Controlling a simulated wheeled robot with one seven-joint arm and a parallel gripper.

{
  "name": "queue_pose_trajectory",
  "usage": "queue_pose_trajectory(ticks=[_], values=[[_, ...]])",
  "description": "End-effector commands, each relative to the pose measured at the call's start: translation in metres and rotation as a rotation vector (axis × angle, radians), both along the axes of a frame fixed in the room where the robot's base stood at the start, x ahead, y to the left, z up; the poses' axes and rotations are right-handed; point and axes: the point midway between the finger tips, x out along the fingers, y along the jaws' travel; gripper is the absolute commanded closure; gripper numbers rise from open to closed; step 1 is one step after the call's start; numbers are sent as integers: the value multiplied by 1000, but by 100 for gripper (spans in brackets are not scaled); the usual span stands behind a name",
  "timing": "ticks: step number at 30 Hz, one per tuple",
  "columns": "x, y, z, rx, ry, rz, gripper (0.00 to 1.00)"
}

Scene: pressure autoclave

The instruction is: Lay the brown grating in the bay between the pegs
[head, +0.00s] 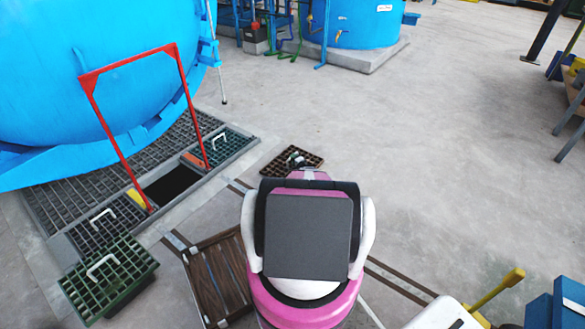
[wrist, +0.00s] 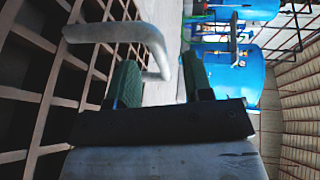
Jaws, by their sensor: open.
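The brown grating (head: 275,168) lies on the floor right of the pit, just beyond my arm. In the wrist view the grating (wrist: 45,90) fills the left side, and its pale handle (wrist: 150,45) reaches toward my fingers. My gripper (wrist: 160,78) is open, with green-padded fingers close to the handle; I cannot tell whether the handle is between them. In the head view my gripper (head: 295,158) is small and partly hidden by my arm. The bay (head: 172,187) is a dark opening between a yellow peg (head: 137,199) and an orange-red peg (head: 193,160).
A red frame (head: 110,128) stands over the bay. Handled gratings lie on either side of it (head: 95,228) (head: 220,146). A green grating (head: 110,280) sits at lower left, near a slatted brown panel (head: 217,275). A blue tank (head: 90,70) rises behind.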

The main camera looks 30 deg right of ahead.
Motion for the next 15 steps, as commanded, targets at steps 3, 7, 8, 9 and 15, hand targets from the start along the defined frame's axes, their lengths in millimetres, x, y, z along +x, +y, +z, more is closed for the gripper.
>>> queue_pose_trajectory(ticks=[3,7,8,9,15], values=[[21,-5,-3,0,0,1,54],[34,-5,-5,0,0,0,54],[35,-5,-5,0,0,0,54],[36,-5,-5,0,0,0,54],[35,-4,-5,0,0,0,60]])
